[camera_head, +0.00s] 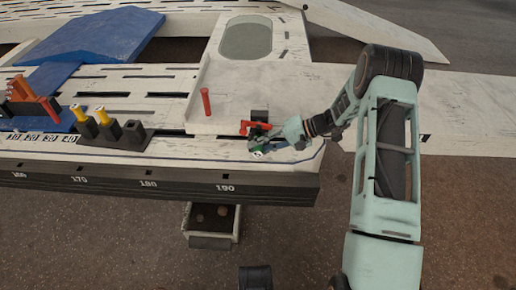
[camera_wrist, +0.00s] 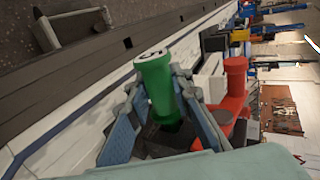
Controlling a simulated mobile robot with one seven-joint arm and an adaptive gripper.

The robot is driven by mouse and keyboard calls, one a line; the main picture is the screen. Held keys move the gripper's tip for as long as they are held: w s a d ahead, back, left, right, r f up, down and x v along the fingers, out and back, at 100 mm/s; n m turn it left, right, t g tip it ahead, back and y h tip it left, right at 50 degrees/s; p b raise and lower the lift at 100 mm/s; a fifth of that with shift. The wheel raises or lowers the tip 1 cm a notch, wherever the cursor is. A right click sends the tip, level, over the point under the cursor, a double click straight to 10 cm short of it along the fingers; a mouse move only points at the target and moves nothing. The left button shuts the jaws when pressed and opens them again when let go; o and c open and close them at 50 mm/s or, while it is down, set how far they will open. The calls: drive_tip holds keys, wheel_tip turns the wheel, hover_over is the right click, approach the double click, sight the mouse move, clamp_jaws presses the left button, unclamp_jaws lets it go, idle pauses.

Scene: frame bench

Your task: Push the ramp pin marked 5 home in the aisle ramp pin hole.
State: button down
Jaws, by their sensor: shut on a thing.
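My gripper (camera_head: 266,144) is low over the front edge of the pale bench, near the 190 mark. In the wrist view my gripper (camera_wrist: 163,97) is shut on a green pin (camera_wrist: 155,75) with a wide flanged head. Its white top carries a dark mark that I cannot read for certain. The green pin also shows small in the head view (camera_head: 257,154). Its lower end is hidden between the fingers, over a dark patch, so I cannot tell whether it is in a hole. A red part (camera_head: 253,127) with an upright red pin (camera_wrist: 235,80) stands just beside the gripper.
Another red pin (camera_head: 205,101) stands upright on the pale plate to the left. A dark holder (camera_head: 115,135) with yellow-topped pins stands farther left. A black block (camera_head: 259,115) sits behind the red part. An open tray (camera_head: 212,222) hangs below the bench's front edge.

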drive_tip(key=shift+w, duration=0.95)
drive_tip(key=c, duration=1.7)
unclamp_jaws()
drive_tip(key=shift+o, duration=0.2)
drive_tip(key=shift+d, duration=0.1)
drive_tip(key=v, duration=1.2)
drive_tip(key=shift+r, duration=0.1)
